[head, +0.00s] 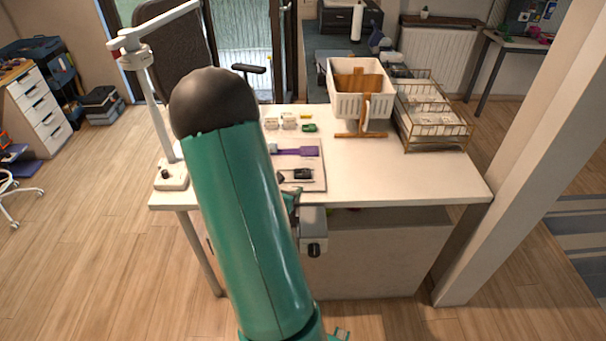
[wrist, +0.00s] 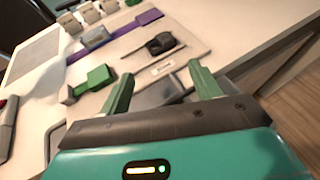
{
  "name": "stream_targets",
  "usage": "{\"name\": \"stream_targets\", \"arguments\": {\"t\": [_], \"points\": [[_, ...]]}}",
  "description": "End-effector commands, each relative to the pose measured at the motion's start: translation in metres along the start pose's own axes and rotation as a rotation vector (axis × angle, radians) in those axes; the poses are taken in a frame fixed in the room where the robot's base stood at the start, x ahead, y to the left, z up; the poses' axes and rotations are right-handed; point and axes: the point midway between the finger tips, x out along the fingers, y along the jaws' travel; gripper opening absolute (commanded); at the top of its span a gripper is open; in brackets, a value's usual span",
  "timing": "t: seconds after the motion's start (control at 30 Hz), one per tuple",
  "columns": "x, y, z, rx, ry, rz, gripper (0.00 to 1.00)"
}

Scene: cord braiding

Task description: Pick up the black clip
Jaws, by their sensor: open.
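The black clip (head: 302,174) lies on a pale board (head: 312,187) near the front edge of the white table, next to a thin dark rod. In the wrist view the black clip (wrist: 160,44) lies beyond my fingertips, roughly between their directions. My gripper (wrist: 161,71) is open and empty, its two green fingers apart and pointing toward the board. In the head view my arm hides most of the gripper, and only a bit of green shows at the table's front edge.
A purple strap (head: 296,151) lies behind the clip. A green block (wrist: 98,78) lies left of my fingers in the wrist view. Small pale blocks (head: 289,121) stand farther back. A white basket (head: 361,104) and a wire rack (head: 437,133) stand right; the table's right front is clear.

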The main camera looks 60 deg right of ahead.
Motion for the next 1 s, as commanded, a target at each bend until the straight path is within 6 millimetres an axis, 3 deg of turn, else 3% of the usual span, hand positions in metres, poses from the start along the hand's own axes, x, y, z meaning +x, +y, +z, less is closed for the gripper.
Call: {"name": "stream_targets", "arguments": {"t": [0.3, 0.57, 0.8, 1.0], "points": [[0.059, -0.002, -0.001, 0.001, 0.001, -0.002, 0.64], [0.082, -0.001, 0.0, 0.003, -0.001, -0.002, 0.64], [0.117, 0.0, 0.001, 0.004, 0.0, -0.002, 0.64], [0.127, 0.0, 0.001, 0.002, 0.0, 0.0, 0.64]]}}
